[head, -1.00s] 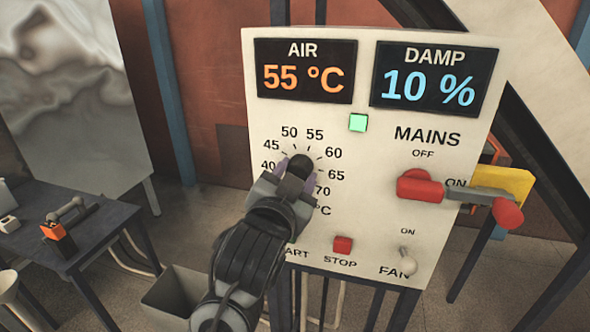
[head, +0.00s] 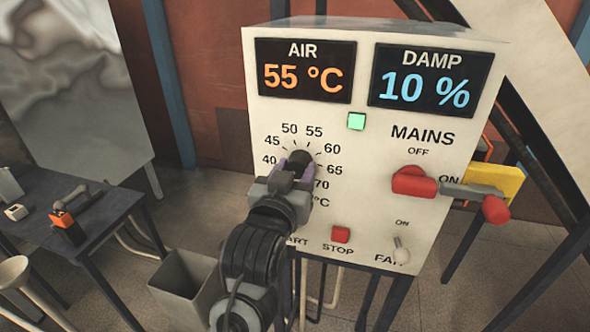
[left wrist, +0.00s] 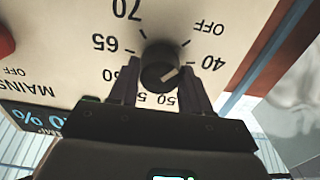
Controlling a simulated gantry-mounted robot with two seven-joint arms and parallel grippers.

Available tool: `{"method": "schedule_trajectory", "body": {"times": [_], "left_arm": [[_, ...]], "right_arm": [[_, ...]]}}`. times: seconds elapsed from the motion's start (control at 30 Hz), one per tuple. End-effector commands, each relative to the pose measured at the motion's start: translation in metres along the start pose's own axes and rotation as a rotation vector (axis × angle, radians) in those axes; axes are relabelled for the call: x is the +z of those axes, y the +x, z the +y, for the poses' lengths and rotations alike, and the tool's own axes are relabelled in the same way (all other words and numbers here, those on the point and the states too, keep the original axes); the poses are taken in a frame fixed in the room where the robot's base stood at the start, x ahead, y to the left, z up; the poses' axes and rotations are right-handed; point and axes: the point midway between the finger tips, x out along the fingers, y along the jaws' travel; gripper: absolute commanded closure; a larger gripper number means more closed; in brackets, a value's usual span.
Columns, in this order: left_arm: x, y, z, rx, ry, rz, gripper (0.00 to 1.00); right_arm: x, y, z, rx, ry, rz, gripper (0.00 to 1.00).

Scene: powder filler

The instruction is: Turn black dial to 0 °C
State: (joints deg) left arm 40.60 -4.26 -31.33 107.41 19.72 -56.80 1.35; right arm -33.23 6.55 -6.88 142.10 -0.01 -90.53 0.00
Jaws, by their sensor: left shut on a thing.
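The black dial (head: 300,157) sits on the pale control panel, ringed by numbers from 40 to 70 °C. In the left wrist view the dial (left wrist: 157,62) also has an OFF mark on its scale; I see no 0 mark. My left gripper (head: 294,172) is shut on the dial, one finger on each side, and hides the lower part of its scale. In the left wrist view the gripper (left wrist: 160,84) shows both dark fingers beside the dial. A pale line shows on the dial's face. The AIR display (head: 304,72) reads 55 °C. My right gripper is out of view.
The DAMP display (head: 430,80) reads 10 %. A green lamp (head: 356,121) is lit. The red MAINS lever (head: 415,182), red STOP button (head: 341,235) and FAN switch (head: 401,252) are right of my arm. A grey bin (head: 185,280) stands below left.

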Motion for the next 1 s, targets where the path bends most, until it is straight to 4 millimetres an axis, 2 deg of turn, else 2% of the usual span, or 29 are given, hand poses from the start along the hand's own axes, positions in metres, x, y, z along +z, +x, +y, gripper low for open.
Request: {"method": "schedule_trajectory", "body": {"times": [0.23, 0.27, 0.4, 0.77, 0.87, 1.0], "left_arm": [[0.001, 0.0, 0.0, -0.001, -0.001, -0.001, 0.83], [0.001, 0.0, 0.0, -0.001, -0.001, -0.002, 0.49], [0.001, 0.0, 0.0, -0.001, -0.001, -0.001, 0.28], [0.0, -0.002, 0.0, 0.0, 0.001, 0.0, 0.27], [0.0, -0.009, -0.001, -0.002, 0.0, 0.0, 0.27], [0.001, -0.028, 0.0, 0.001, 0.001, 0.0, 0.27]], "right_arm": [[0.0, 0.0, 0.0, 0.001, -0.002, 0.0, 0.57], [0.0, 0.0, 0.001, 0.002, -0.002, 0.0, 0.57], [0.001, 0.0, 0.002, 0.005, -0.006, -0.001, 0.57], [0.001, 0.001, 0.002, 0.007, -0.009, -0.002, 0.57], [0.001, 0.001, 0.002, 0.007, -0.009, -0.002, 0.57], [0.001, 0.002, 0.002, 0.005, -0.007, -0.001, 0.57]]}}
